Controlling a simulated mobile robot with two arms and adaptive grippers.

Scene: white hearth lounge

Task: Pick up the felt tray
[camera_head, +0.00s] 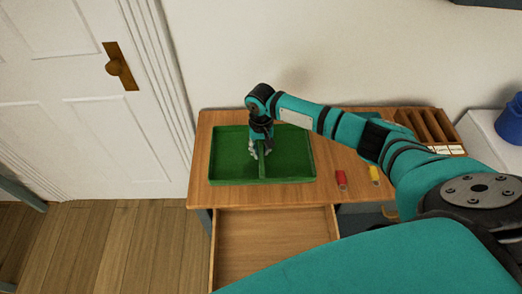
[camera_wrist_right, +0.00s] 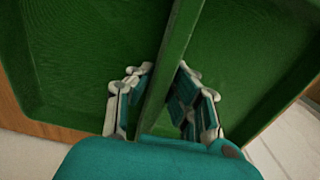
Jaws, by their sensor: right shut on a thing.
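The felt tray (camera_head: 289,178) is a green, shallow tray with a raised divider down its middle. It lies on the wooden desk top near the desk's left end. My right gripper (camera_head: 260,152) reaches down into the tray from above. In the right wrist view the gripper (camera_wrist_right: 160,100) has one finger on each side of the divider (camera_wrist_right: 172,70) and is shut on it. The tray's two compartments look empty. My arm hides part of the tray's back side. My left gripper is not in either view.
The wooden desk (camera_head: 325,195) has an open, empty drawer (camera_head: 275,245) below the tray. A red item (camera_head: 341,179) and a yellow item (camera_head: 374,175) lie right of the tray. A wooden rack (camera_head: 430,127) stands at the back right. A white door (camera_head: 75,90) is at the left.

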